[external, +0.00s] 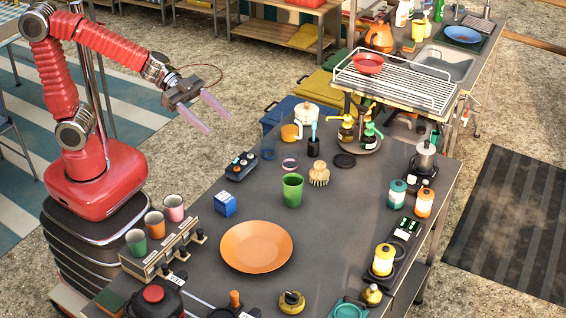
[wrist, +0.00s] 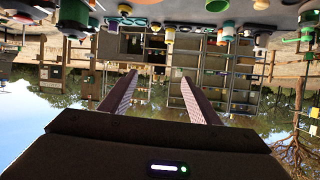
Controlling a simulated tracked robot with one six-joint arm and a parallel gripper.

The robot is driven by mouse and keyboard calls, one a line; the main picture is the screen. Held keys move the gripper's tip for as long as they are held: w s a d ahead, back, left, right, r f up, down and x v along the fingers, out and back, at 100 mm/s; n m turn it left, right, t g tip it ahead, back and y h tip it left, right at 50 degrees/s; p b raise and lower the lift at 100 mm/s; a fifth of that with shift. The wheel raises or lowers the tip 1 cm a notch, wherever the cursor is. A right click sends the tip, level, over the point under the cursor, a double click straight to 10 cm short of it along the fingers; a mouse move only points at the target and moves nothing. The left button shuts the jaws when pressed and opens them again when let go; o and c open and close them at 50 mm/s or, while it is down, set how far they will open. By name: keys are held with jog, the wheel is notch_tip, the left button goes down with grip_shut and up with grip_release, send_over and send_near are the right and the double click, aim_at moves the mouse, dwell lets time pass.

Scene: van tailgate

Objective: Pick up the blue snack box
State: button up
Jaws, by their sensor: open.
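The blue snack box (external: 225,203) is a small blue carton with some white on it. It stands on the dark tabletop left of the orange plate (external: 256,246) in the external view. My gripper (external: 216,113) is open and empty, raised in the air above and behind the box, apart from it. In the wrist view the two fingers of my gripper (wrist: 152,85) are spread with nothing between them. That view looks outward and appears upside down, with table items along its top edge. I cannot make out the box there.
A cup rack (external: 160,262) with several cups stands close left of the box. A black control unit (external: 241,166) lies behind it. A green cup (external: 292,190) stands to its right. The tabletop between the box and the green cup is clear.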

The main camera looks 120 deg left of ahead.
jog(key=f+h, duration=0.1)
send_near(231, 208)
jog(key=x, duration=0.2)
jog(key=shift+w, duration=0.4)
dwell(0.3)
jog(key=shift+x, duration=1.3)
jog(key=shift+f, duration=0.1)
jog(key=shift+x, duration=2.45)
